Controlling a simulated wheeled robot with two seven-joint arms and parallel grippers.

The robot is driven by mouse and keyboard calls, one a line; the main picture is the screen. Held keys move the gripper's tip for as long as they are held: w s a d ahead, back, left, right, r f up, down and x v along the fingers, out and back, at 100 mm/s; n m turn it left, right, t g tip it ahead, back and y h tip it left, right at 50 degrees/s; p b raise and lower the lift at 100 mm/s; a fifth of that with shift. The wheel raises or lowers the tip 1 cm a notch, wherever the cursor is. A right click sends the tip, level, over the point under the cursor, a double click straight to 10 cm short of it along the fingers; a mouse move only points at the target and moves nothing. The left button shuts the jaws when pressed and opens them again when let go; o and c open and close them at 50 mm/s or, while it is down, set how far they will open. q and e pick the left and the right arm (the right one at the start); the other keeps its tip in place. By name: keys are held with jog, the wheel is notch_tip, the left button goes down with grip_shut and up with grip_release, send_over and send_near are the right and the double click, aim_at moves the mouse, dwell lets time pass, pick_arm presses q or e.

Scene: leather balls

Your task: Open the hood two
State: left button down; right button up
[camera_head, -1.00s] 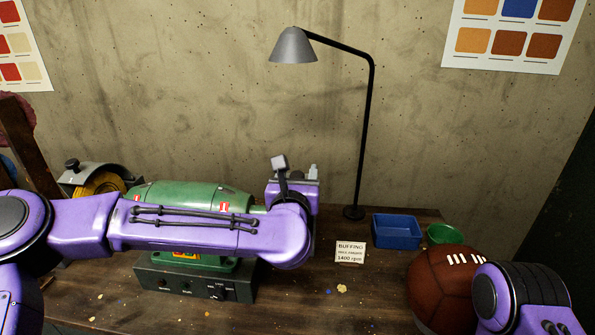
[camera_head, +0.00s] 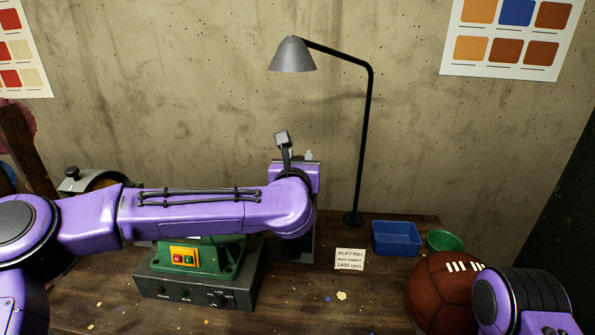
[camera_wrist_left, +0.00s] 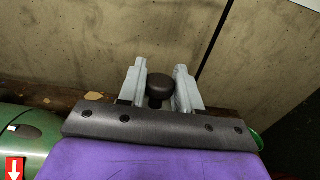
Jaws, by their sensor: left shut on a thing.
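The green buffing machine (camera_head: 195,256) stands on the bench, largely covered by my left arm. Its left hood (camera_head: 88,178), with a black knob, shows at the machine's far left. A dark upright part (camera_head: 300,245) shows below my left wrist at the machine's right end; I cannot tell whether it belongs to hood two, whose shape is mostly hidden. In the left wrist view, my left gripper (camera_wrist_left: 159,70) is shut on a round black knob (camera_wrist_left: 160,86), with a grey finger on either side. In the head view its fingers are mostly hidden behind the wrist. My right gripper is out of view.
A grey lamp (camera_head: 366,150) stands behind, right of my wrist. A small sign (camera_head: 350,260), a blue bin (camera_head: 396,239), a green bowl (camera_head: 445,241) and a brown leather ball (camera_head: 440,290) are to the right. The bench front centre is mostly clear.

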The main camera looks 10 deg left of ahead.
pick_arm(q)
jog(key=w+r, duration=0.1)
jog(key=w+g, duration=0.1)
jog(key=w, duration=0.1)
jog(key=shift+w+r+p, duration=0.1)
jog(key=shift+r+p, duration=0.3)
jog(key=shift+w+r, duration=0.2)
jog(key=shift+w, duration=0.45)
jog(key=shift+w+r, duration=0.15)
jog(key=shift+w, duration=0.5)
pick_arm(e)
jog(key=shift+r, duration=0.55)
